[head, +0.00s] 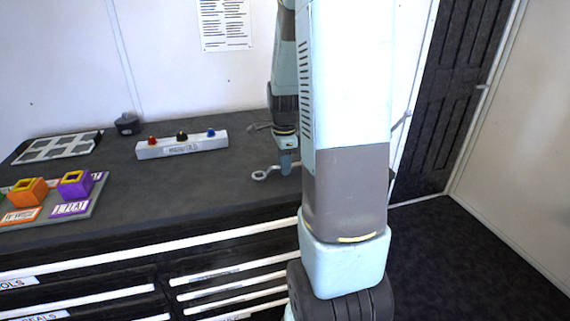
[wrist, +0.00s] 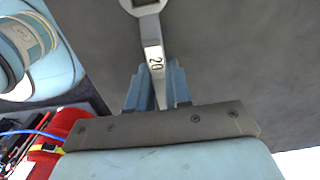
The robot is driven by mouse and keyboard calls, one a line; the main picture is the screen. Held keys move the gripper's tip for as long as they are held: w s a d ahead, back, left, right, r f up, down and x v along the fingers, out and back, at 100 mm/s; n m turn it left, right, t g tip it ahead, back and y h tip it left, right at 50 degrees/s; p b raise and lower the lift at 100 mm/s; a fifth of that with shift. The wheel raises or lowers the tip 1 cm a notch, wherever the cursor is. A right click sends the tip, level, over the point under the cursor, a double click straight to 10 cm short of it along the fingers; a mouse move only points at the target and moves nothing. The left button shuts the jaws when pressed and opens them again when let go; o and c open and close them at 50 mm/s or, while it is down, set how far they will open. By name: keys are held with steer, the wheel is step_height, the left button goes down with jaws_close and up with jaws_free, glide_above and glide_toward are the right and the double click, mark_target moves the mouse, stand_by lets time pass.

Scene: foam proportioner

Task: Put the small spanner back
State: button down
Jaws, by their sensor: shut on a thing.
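A metal spanner (wrist: 152,50) marked 20 is held between the blue fingers of my gripper (wrist: 155,85) in the wrist view. Its ring end points away from the gripper, and the ring is cut off by the top edge of the picture. In the head view the spanner's ring end (head: 260,175) sticks out to the left of my gripper (head: 287,163), just over or on the dark bench top (head: 200,185); I cannot tell whether it touches. The rest of the spanner is hidden by the gripper and arm.
A grey block with red, black and blue knobs (head: 182,145) stands at the back. A tray (head: 100,200) with orange (head: 28,192) and purple (head: 75,185) blocks lies at the left. Behind are a partitioned panel (head: 55,148) and a dark pot (head: 128,123). The bench middle is clear.

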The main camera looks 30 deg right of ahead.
steer(key=shift+f, duration=0.1)
steer(key=c, duration=1.1)
jaws_free()
steer(key=shift+o, duration=0.2)
step_height(320, 180, up, 12)
steer(key=s+a+r+n+t, duration=0.2)
steer(key=s+a+r+n, duration=0.2)
steer(key=s+a+n, duration=0.4)
steer(key=s+a+r+n+t, duration=0.3)
steer(key=s+a+r+n, duration=0.2)
steer(key=n, duration=0.8)
steer(key=shift+s+a+t, duration=0.3)
steer(key=shift+s+a, duration=1.25)
steer(key=shift+s, duration=0.55)
